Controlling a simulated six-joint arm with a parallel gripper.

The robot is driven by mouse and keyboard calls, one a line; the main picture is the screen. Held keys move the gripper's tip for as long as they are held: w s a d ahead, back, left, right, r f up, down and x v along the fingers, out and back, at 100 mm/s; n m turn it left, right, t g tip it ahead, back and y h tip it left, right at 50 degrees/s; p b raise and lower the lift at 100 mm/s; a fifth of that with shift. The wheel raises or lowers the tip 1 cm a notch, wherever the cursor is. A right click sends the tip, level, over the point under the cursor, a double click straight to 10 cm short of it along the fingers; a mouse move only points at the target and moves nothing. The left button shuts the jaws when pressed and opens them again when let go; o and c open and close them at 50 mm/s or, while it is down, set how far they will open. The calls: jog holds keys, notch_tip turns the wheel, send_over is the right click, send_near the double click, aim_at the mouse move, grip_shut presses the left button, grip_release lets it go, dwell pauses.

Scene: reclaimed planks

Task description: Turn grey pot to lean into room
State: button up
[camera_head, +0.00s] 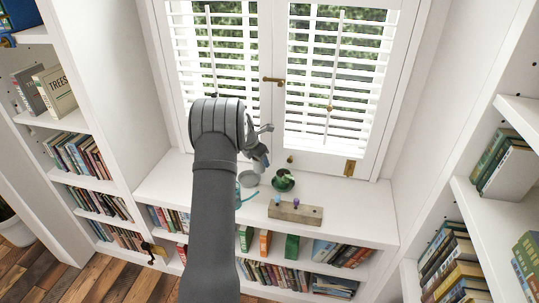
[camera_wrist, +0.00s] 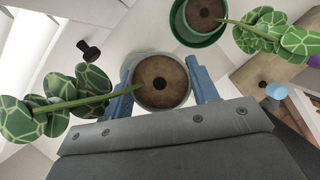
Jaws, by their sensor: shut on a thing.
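The grey pot (camera_wrist: 183,85) with brown soil sits between the two blue fingers of my gripper (camera_wrist: 163,90), one on each side of it. Its single stem leans to the left in the wrist view and ends in dark green, pale-veined leaves (camera_wrist: 62,100). In the head view the grey pot (camera_head: 249,179) stands on the white window ledge (camera_head: 345,222), below my gripper (camera_head: 256,160). My arm hides most of its plant there.
A green pot (camera_head: 284,181) stands close on the right; its plant leans away from the grey pot in the wrist view. A wooden block (camera_head: 295,213) with blue and purple pegs is in front. Shutters (camera_head: 330,75) stand behind.

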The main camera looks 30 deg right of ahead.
jog(key=w+a+f+n, duration=0.1)
jog(key=w+a+f+n+t, duration=0.1)
jog(key=w+f+n, duration=0.2)
jog(key=shift+w+a+f+t, duration=0.35)
jog(key=shift+a+t, duration=0.05)
jog(key=shift+f, duration=1.45)
jog(key=o, duration=1.3)
jog(key=shift+c, duration=0.2)
jog(key=v, duration=1.7)
jog(key=shift+d+r, duration=0.15)
jog(key=shift+r, duration=0.1)
jog(key=shift+s, duration=0.15)
jog(key=x, duration=1.7)
jog(key=shift+f, duration=0.3)
